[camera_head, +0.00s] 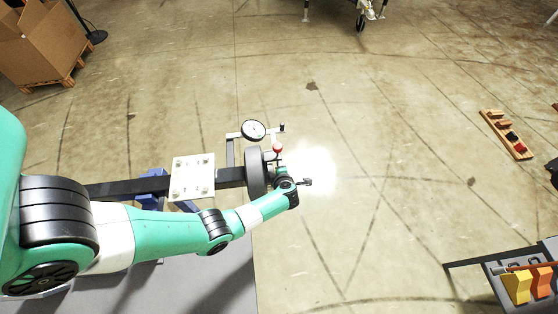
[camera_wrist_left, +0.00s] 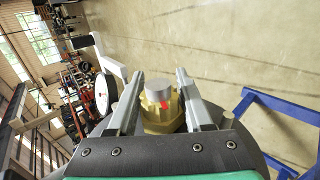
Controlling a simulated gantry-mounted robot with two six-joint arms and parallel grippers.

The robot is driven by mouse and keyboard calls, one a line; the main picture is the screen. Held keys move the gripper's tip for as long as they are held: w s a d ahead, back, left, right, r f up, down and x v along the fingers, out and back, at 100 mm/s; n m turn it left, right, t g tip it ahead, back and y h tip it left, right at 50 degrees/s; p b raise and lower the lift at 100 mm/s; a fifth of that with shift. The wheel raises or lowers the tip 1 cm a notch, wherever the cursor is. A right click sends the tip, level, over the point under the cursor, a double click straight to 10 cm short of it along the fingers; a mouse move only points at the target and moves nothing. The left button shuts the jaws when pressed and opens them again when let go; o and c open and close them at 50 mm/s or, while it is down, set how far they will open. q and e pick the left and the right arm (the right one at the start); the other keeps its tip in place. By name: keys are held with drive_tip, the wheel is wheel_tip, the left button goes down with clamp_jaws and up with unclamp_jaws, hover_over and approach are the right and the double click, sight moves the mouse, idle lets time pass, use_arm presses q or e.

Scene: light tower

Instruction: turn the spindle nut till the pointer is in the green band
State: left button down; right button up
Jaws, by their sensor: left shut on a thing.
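The brass spindle nut (camera_wrist_left: 158,117) shows in the left wrist view, with a red mark on its side and a grey spindle end (camera_wrist_left: 159,86) standing out of it. My left gripper (camera_wrist_left: 158,76) has one finger on each side of the nut and is shut on it. In the head view my left gripper (camera_head: 281,175) is beside the dark wheel (camera_head: 256,172) at the bar's end, and the arm hides the nut. The round dial (camera_head: 253,130) stands above the wheel; its pointer and any green band are too small to read. The dial (camera_wrist_left: 103,93) is seen steeply from the side in the wrist view.
A red ball knob (camera_head: 278,148) stands close to my left gripper. A pale plate (camera_head: 192,177) sits on the dark bar (camera_head: 115,189) with blue supports. A wooden rack (camera_head: 507,134) and a bin of coloured parts (camera_head: 527,285) are far right. The floor between is clear.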

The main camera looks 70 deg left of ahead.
use_arm(q)
drive_tip(key=shift+h+p, duration=0.4)
drive_tip(key=shift+p, duration=0.1)
use_arm(e)
drive_tip(key=shift+r, duration=0.9)
use_arm(q)
drive_tip(key=shift+f, duration=0.1)
drive_tip(key=shift+c, duration=1.5)
unclamp_jaws()
drive_tip(key=p+v, duration=0.6)
drive_tip(key=v, duration=0.5)
drive_tip(key=shift+d+r, duration=0.25)
use_arm(e)
wheel_tip(320, 180, up, 6)
drive_tip(key=shift+f, duration=0.1)
use_arm(q)
drive_tip(key=shift+w, duration=0.15)
